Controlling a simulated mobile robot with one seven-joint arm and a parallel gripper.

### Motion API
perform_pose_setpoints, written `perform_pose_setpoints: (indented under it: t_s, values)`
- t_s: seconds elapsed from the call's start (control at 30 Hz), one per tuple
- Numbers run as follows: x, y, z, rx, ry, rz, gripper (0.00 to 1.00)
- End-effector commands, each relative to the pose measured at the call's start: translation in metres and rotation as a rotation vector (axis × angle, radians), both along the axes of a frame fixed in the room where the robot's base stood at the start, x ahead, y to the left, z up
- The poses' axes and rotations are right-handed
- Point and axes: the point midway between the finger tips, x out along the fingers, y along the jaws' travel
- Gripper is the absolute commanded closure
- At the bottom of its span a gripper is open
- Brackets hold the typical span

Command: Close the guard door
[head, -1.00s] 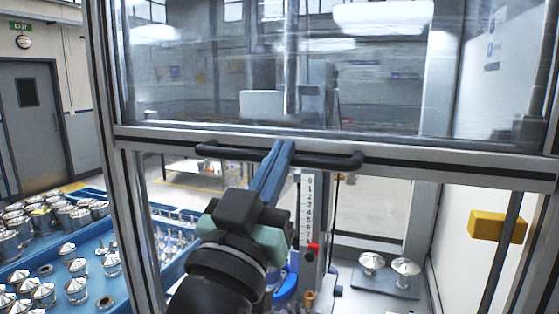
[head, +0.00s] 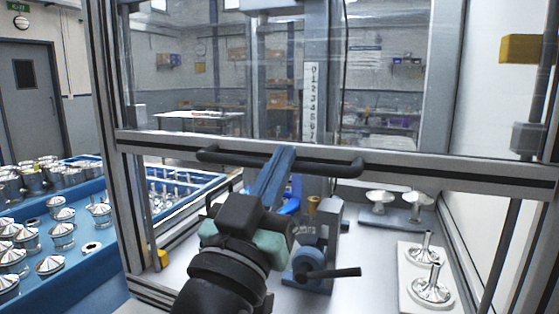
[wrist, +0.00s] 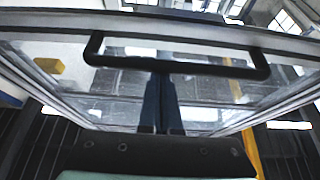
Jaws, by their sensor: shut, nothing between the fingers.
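The guard door (head: 465,175) is a clear panel with a grey lower rail, in front of the machine in the head view. A black bar handle (head: 335,167) runs along the rail; it also arches across the wrist view (wrist: 215,70). My gripper (head: 283,152) is shut and empty, with its blue fingers reaching up at the handle. In the wrist view my fingertips (wrist: 160,76) meet the bar near its middle; whether they touch it I cannot tell. Below the rail the opening shows the machine inside.
Inside stand a blue-grey fixture with a black lever (head: 335,273) and a white plate (head: 408,290) with metal parts. A yellow block (head: 525,48) is at the upper right. A blue tray (head: 80,268) of metal parts lies left, outside the grey frame post (head: 107,170).

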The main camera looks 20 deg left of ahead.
Motion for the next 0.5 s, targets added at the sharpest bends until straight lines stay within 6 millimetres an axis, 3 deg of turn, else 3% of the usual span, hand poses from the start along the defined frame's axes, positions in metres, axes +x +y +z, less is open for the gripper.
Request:
perform_pose_setpoints:
  t_s: [0.03,0.5]
  values:
    - [0.003,-0.001,-0.032,-0.001,0.013,-0.003,1.0]
    - [0.003,0.0,-0.156,-0.002,0.013,-0.002,1.0]
